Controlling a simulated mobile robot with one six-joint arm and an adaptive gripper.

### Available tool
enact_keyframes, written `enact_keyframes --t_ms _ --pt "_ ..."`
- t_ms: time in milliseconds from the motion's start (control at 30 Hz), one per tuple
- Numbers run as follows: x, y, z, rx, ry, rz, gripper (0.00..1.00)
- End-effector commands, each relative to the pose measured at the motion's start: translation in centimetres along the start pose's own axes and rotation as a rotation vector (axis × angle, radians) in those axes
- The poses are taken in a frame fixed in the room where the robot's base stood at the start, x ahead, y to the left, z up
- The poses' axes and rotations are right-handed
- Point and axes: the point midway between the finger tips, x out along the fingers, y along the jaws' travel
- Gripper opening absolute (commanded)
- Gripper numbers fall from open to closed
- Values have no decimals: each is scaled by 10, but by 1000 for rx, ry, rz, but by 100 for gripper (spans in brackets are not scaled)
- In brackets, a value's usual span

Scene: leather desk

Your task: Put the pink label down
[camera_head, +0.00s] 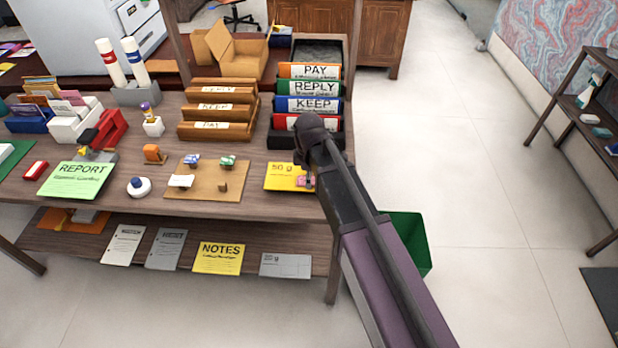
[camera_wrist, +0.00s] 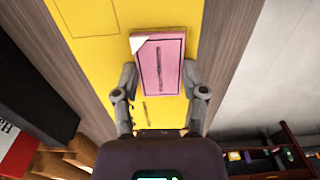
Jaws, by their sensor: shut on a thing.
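The pink label (camera_wrist: 161,66) is a small pink block with a pale corner. In the wrist view it sits between the two fingers of my gripper (camera_wrist: 160,78), which is shut on it. The label is over the yellow "50 g" card (camera_wrist: 100,50); I cannot tell whether it touches the card. In the head view the pink label (camera_head: 305,181) shows small at the right end of the yellow card (camera_head: 282,176), partly hidden by my gripper (camera_head: 306,172).
A brown board (camera_head: 205,190) with small items lies left of the card. A rack of labelled binders (camera_head: 308,105) stands behind it. The desk's right edge is close. A green bin (camera_head: 410,240) stands on the floor to the right.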

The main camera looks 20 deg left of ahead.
Motion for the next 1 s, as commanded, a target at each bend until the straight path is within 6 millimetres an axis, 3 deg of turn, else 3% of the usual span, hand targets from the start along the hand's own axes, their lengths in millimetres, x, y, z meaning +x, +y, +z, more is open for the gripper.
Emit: enact_keyframes --t_ms 233,400,567,600,1000 --pt "7 0 -1 -1 0 -1 42" --pt "11 -1 -1 -2 0 -2 35" --pt "14 -2 -1 -2 0 -3 46" --pt "13 -2 -1 -2 0 -4 90" --pt "11 0 -1 -1 0 -1 90"
